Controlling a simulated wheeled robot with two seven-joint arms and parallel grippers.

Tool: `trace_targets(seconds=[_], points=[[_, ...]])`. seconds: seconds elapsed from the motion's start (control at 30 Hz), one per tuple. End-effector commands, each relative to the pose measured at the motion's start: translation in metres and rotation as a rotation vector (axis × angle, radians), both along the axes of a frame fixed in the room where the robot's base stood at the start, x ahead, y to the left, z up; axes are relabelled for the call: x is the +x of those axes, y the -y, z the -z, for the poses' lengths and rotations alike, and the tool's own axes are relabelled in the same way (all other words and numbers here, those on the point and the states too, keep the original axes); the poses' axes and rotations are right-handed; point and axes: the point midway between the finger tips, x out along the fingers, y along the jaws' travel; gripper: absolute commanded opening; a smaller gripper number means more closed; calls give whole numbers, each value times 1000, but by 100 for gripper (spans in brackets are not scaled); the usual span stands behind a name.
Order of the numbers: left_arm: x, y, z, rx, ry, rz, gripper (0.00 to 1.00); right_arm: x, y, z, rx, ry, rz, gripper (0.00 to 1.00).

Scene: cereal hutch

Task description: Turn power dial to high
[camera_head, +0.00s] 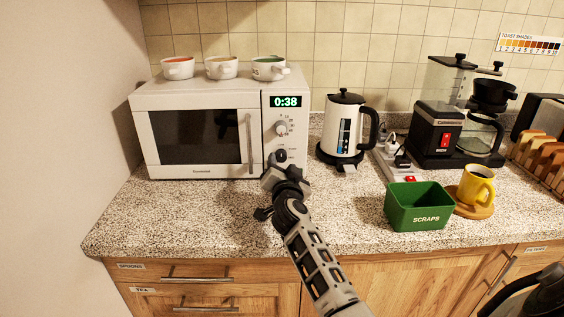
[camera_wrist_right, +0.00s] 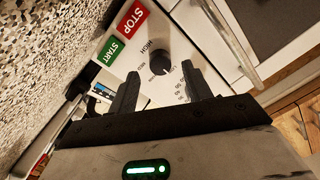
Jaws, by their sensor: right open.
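The white microwave (camera_head: 205,125) stands on the counter at the left, its green display reading 0:38. The upper dial (camera_head: 281,129) on its panel is visible; the power dial's place below is mostly covered by my right gripper (camera_head: 276,167). In the right wrist view the round dark power dial (camera_wrist_right: 159,62) shows on the panel, with HIGH printed beside it; its pointer setting is unclear. My right gripper (camera_wrist_right: 161,92) is open and empty, its fingertips pointing at the panel near the dial. No contact with the dial is visible. My left gripper is not in view.
Green START (camera_wrist_right: 110,50) and red STOP (camera_wrist_right: 133,17) buttons lie close to the dial. Several cups (camera_head: 221,68) stand on the microwave. A kettle (camera_head: 345,128), power strip (camera_head: 393,160), green scraps bin (camera_head: 419,207), yellow mug (camera_head: 477,187) and coffee maker (camera_head: 440,135) stand to the right.

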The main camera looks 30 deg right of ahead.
Motion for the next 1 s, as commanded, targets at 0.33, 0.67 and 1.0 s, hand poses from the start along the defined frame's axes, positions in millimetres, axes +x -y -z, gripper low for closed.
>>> trace_targets(seconds=[0.33, 0.67, 1.0], points=[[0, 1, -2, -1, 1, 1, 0, 23, 12, 0, 0, 0, 0, 49], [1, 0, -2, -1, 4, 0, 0, 23, 12, 0, 0, 0, 0, 22], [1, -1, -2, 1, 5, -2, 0, 22, 12, 0, 13, 8, -1, 5]])
